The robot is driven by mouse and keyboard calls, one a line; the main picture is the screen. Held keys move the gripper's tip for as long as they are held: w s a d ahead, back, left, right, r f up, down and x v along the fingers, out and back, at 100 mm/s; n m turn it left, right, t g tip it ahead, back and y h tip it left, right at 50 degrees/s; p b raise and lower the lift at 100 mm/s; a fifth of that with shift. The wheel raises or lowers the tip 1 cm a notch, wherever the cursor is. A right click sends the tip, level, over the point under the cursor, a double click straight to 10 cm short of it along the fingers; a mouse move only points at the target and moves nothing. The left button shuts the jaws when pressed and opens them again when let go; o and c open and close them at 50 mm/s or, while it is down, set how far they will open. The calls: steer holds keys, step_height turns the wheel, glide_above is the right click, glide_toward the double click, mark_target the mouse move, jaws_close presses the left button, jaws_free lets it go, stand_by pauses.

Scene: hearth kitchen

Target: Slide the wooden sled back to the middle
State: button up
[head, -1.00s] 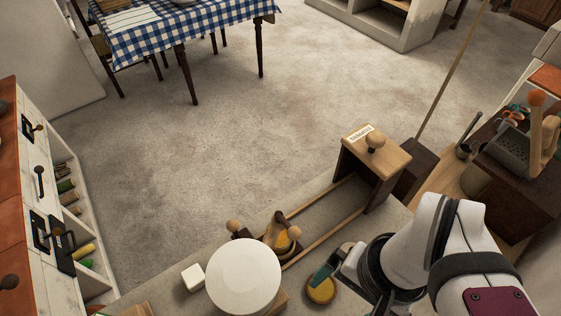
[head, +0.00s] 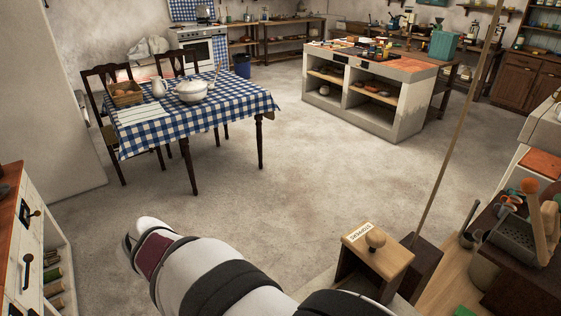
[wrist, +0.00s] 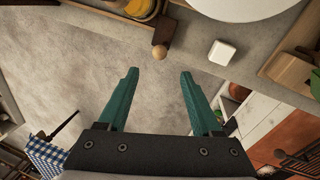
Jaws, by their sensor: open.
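The wooden sled shows only partly, at the top edge of the wrist view. A round wooden knob (wrist: 160,51) on a dark block (wrist: 168,30) juts from it, and a yellow round thing (wrist: 140,7) is beside that; the rest is cut off. My gripper (wrist: 159,73) is open and empty. Its teal fingers point toward the knob, which is beyond the fingertips and apart from them. In the head view my arm covers the sled, and the fingers do not show.
A wooden gate-like box (head: 378,262) with a label and knob stands right of my arm. A white cube (wrist: 222,53) and a white round plate (wrist: 235,5) lie right of the knob. Open floor (wrist: 70,70) shows below the counter edge. A checked table (head: 230,105) stands farther off.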

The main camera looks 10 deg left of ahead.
steer(key=f, duration=0.3)
steer(key=w+f, duration=0.1)
steer(key=f, duration=0.2)
steer(key=d+f, duration=0.1)
steer(key=f, duration=0.3)
steer(key=shift+w+d+f, duration=0.1)
steer(key=shift+w, duration=0.2)
jaws_close()
stand_by(0.7)
